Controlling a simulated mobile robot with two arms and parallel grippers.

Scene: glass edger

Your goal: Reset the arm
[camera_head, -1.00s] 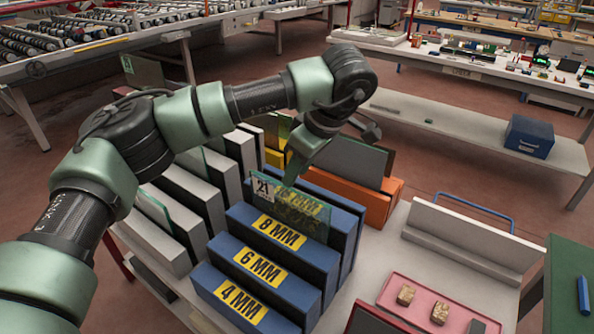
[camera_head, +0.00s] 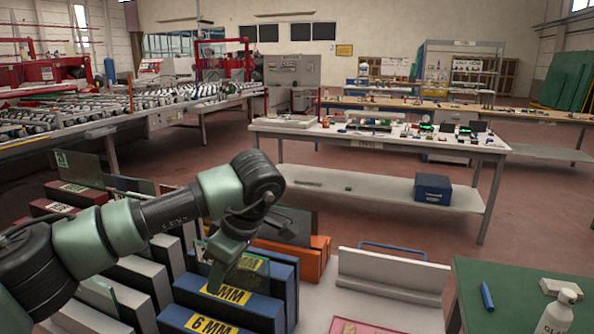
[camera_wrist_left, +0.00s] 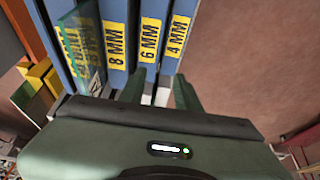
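My left arm comes in from the left in the head view, and my left gripper (camera_head: 226,268) hangs low over the blue slotted rack (camera_head: 262,305) with yellow thickness labels. In the left wrist view its two green fingers (camera_wrist_left: 158,92) stand apart with nothing between them. A greenish glass pane (camera_wrist_left: 84,42) stands at the rack beside the fingers, to their left in that view, and appears apart from them. The labels 8 MM, 6 MM and 4 MM show there. In the head view my arm hides part of the rack and pane. My right gripper is in neither view.
Orange blocks (camera_head: 305,262) and a white holder (camera_head: 392,280) stand right of the rack. A green table (camera_head: 525,300) holds a blue marker (camera_head: 487,296) and a white bottle (camera_head: 559,312). A white workbench (camera_head: 380,135) stands behind, with open floor before it.

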